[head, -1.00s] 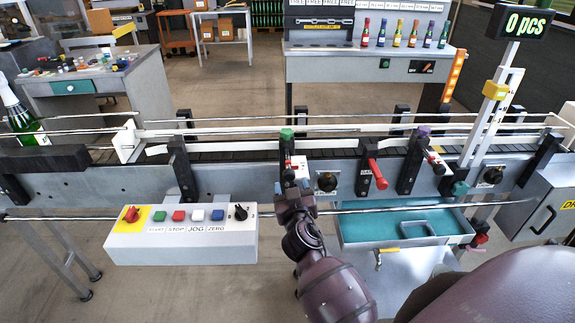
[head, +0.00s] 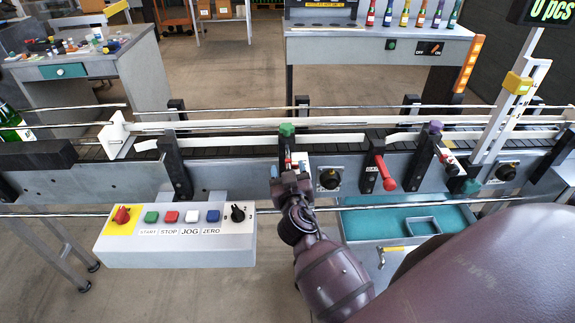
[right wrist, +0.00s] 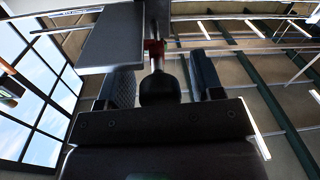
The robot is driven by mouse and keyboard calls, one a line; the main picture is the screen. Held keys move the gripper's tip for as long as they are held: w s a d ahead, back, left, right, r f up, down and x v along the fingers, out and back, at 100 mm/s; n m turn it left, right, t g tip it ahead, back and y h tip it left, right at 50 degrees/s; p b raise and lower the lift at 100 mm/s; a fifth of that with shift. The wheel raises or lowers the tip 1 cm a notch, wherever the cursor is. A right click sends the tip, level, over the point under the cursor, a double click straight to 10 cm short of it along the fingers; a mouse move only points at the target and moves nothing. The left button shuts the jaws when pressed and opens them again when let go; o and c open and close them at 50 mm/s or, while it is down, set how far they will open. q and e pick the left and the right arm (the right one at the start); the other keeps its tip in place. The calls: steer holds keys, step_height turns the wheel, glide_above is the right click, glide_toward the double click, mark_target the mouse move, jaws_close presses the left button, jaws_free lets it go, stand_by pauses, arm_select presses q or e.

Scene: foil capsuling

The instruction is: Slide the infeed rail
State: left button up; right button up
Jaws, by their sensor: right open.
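The conveyor (head: 230,148) runs across the head view with long guide rails above it. A white rail (head: 220,126) runs along its belt. A bracket with a green knob (head: 287,129) stands at the conveyor's front. My right gripper (head: 288,176) is at the front of this bracket, just below its red-and-white part, and partly hides it. In the right wrist view, the gripper (right wrist: 162,85) has its two fingers apart. A dark rounded part (right wrist: 158,88) and a rod with a red piece show between them; contact cannot be told. My left gripper is not in view.
A control box (head: 180,240) with coloured buttons hangs left of my right arm. A red lever (head: 385,172) and a purple-knobbed bracket (head: 436,128) stand to the right. A teal tray (head: 385,222) lies below them.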

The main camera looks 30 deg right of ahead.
steer(key=shift+w, duration=0.1)
jaws_close()
steer(key=shift+s+a+b, duration=0.2)
steer(key=shift+s+b, duration=0.2)
steer(key=shift+b, duration=0.25)
jaws_free()
stand_by(0.5)
